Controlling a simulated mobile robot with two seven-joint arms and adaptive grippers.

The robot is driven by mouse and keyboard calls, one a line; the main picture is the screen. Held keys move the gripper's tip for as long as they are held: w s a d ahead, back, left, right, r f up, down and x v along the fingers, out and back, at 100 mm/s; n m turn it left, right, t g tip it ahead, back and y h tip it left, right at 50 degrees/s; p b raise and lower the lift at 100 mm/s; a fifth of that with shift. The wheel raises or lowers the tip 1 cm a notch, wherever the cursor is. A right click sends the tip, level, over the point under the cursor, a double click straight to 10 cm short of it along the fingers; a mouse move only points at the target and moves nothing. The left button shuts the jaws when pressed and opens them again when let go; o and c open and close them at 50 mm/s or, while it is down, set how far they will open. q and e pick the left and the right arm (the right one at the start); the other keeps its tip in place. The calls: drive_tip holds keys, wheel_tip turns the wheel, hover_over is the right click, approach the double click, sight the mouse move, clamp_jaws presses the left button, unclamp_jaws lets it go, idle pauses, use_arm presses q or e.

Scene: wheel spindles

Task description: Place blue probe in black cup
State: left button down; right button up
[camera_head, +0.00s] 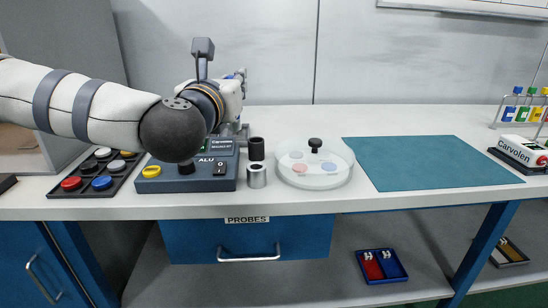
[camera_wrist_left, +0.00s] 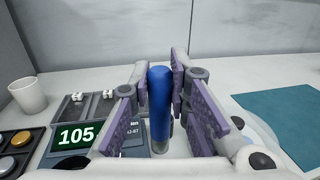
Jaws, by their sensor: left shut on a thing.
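The blue probe (camera_wrist_left: 160,105) stands upright between the purple-padded fingers of my left gripper (camera_wrist_left: 160,95) in the left wrist view. The gripper is shut on it. In the head view my left gripper (camera_head: 238,90) is above the grey device, mostly hidden behind my own arm, and the probe is hard to make out there. The black cup (camera_head: 256,148) stands on the table just right of the device, behind a silver cup (camera_head: 257,176). I cannot make out the black cup in the left wrist view. My right gripper is not in view.
The grey device (camera_head: 205,176) with a yellow knob is left of the cups. A tray of coloured discs (camera_head: 80,197) is further left. A clear lidded dish (camera_head: 325,180) is close right of the cups. A teal mat (camera_head: 430,163) lies beyond. A white cup (camera_wrist_left: 28,95) stands at left.

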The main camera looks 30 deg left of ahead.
use_arm(q)
drive_tip(key=w+a+f, duration=0.1)
drive_tip(key=w+f, duration=0.2)
drive_tip(key=w, duration=0.1)
drive_tip(key=w+a+f, duration=0.1)
drive_tip(key=w+f, duration=0.2)
drive_tip(key=w, duration=0.1)
drive_tip(key=w+a+f+b, duration=0.1)
drive_tip(key=w+f, duration=0.2)
drive_tip(key=shift+w+a, duration=0.2)
drive_tip(key=shift+w, duration=0.2)
drive_tip(key=f, duration=0.1)
drive_tip(key=w+f+b, duration=0.1)
drive_tip(key=f, duration=0.1)
drive_tip(key=w+f+b, duration=0.1)
drive_tip(key=f, duration=0.1)
drive_tip(key=shift+a, duration=0.2)
drive_tip(key=shift+s+r, duration=0.2)
drive_tip(key=shift+r, duration=0.15)
drive_tip(key=shift+f, duration=0.3)
drive_tip(key=c, duration=1.5)
unclamp_jaws()
drive_tip(key=shift+r, duration=0.15)
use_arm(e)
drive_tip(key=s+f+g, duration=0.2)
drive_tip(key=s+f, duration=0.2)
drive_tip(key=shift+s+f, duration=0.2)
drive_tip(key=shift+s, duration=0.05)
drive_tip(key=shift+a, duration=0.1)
